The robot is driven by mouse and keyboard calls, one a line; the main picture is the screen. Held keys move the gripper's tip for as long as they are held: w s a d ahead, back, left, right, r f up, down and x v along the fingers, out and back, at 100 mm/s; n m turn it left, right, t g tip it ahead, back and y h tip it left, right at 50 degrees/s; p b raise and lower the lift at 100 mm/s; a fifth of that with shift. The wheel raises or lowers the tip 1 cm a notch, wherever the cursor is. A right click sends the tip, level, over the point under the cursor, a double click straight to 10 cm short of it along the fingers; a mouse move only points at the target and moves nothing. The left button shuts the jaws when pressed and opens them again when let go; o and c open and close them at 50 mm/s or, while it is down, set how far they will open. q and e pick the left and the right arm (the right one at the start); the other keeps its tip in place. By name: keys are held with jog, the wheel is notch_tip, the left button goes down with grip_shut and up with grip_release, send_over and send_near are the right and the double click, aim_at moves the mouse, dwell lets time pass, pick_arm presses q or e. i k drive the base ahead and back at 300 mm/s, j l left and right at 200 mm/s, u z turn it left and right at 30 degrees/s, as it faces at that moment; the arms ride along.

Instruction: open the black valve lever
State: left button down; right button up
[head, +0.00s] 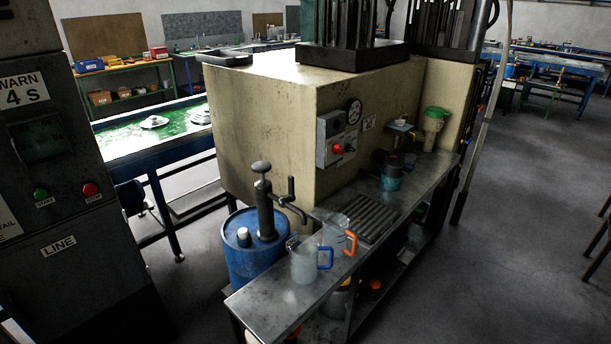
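No part that I can clearly identify as the black valve lever stands out. A dark bent pipe or handle (290,188) shows at the lower front of the beige machine (260,125), beside a dark hand pump (264,205) on a blue drum (249,262). I cannot tell whether it is a lever or part of the pump. A small tap-like fitting with a blue top (400,125) sticks out from the machine's side, above the bench; its details are too small to read. Neither of my grippers is in view.
A metal bench (268,307) along the machine holds a clear jug with a blue handle (304,263), an orange-handled jug (338,228), a slotted grate (367,217) and a teal-banded container (391,179). A green funnel (436,118) stands farther back.

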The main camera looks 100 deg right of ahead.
aim_at(291, 197)
jog(key=i+z, duration=0.2)
jog(key=z, duration=0.2)
jog(key=i+z, duration=0.15)
jog(key=z, duration=0.25)
jog(key=i+z, duration=0.2)
jog(key=z, duration=0.2)
jog(key=i+j+z, duration=0.15)
jog(key=z, duration=0.3)
jog(key=i+z, duration=0.15)
jog(key=z, duration=0.25)
jog(key=i+j+z, duration=0.1)
jog(key=z, duration=0.3)
jog(key=i+j+z, duration=0.1)
jog(key=z, duration=0.3)
jog(key=i+j+z, duration=0.1)
jog(key=z, duration=0.3)
jog(key=i+j+z, duration=0.15)
jog(key=z, duration=0.35)
jog(key=i+j+z, duration=0.1)
jog(key=z, duration=0.4)
jog(key=j+z, duration=0.45)
jog(key=i+j+z, duration=0.1)
jog(key=j+z, duration=0.15)
jog(key=z, duration=0.15)
jog(key=i+j+z, duration=0.1)
jog(key=j+z, duration=0.15)
jog(key=z, duration=0.15)
jog(key=j+z, duration=0.4)
jog(key=i+l, duration=0.05)
jog(key=l, duration=0.05)
